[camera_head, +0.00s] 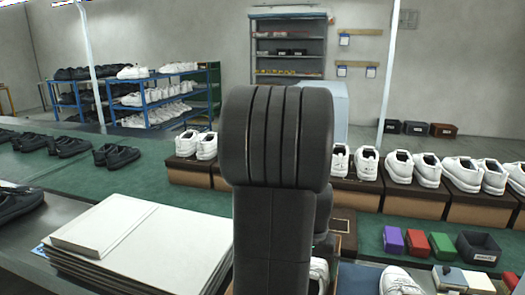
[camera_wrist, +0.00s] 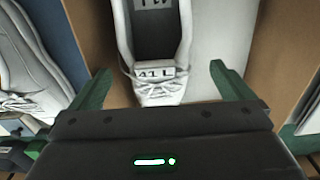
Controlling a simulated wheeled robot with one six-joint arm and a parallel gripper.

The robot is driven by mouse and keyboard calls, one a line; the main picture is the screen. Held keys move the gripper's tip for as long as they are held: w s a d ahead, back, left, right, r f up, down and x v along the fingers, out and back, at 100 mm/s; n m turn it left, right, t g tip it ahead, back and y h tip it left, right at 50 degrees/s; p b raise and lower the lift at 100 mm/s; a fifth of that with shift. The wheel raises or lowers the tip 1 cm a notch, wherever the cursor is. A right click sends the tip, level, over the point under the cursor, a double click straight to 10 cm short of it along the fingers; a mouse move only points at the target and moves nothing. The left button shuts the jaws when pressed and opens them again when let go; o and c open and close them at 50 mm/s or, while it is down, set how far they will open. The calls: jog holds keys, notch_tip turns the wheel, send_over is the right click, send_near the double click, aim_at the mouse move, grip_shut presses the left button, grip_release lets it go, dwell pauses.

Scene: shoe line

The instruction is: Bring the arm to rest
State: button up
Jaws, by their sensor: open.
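My gripper (camera_wrist: 160,90) shows in the wrist view with its two green fingers spread apart and nothing between the tips that I can see held. Beyond the fingers is a white shoe (camera_wrist: 160,95) with a label reading "41 L", lying in a brown box (camera_wrist: 98,40). I cannot tell whether the fingers touch the shoe or the box. In the head view my dark arm stands upright in the middle and hides my gripper. Part of a white shoe (camera_head: 319,272) shows just right of the arm, low in the picture.
Another white shoe (camera_wrist: 28,65) lies left of the box. In the head view, a stack of pale cardboard sheets (camera_head: 140,240) lies left of my arm. Several white shoes (camera_head: 427,168) stand on brown boxes (camera_head: 418,197) behind. Small coloured boxes (camera_head: 416,242) are at the right.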

notch_tip(320, 180, up, 7)
jog(key=shift+r+p, duration=0.15)
jog(key=shift+p, duration=0.2)
notch_tip(320, 180, down, 13)
jog(key=shift+r+b, duration=0.1)
jog(key=shift+b, duration=0.7)
jog(key=shift+p, duration=0.35)
notch_tip(320, 180, up, 16)
jog(key=p, duration=1.2)
jog(key=shift+r, duration=0.1)
